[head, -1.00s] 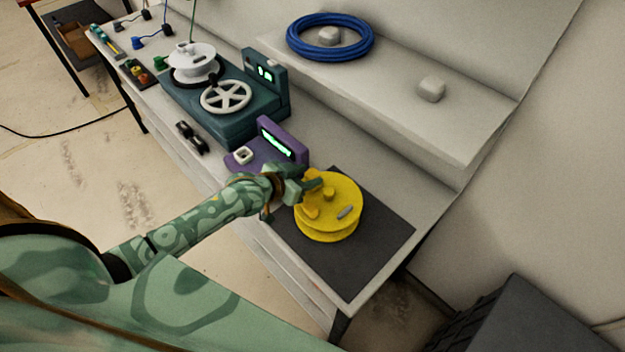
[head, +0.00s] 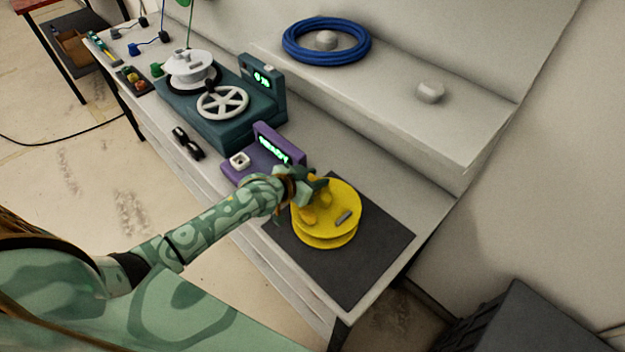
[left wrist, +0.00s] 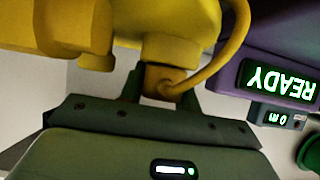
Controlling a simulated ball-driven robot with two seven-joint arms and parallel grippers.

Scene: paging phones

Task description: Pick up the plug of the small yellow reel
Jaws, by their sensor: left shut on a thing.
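The small yellow reel (head: 335,222) lies flat on a dark mat (head: 372,252) at the bench's near end; it also fills the top of the left wrist view (left wrist: 180,18). My left gripper (head: 310,186) is at the reel's upper left edge in the head view. In the left wrist view, my left gripper (left wrist: 165,88) is shut on the yellow plug (left wrist: 163,80), with a finger on each side. A yellow cable (left wrist: 238,38) curves up from the plug. In the head view the gripper hides the plug. My right gripper is not in view.
A purple tester (head: 262,158) reading READY stands just beyond the gripper. Behind it is a teal winding machine (head: 215,125) with a white reel (head: 190,65). A blue cable coil (head: 290,50) lies on the raised shelf. The mat right of the reel is clear.

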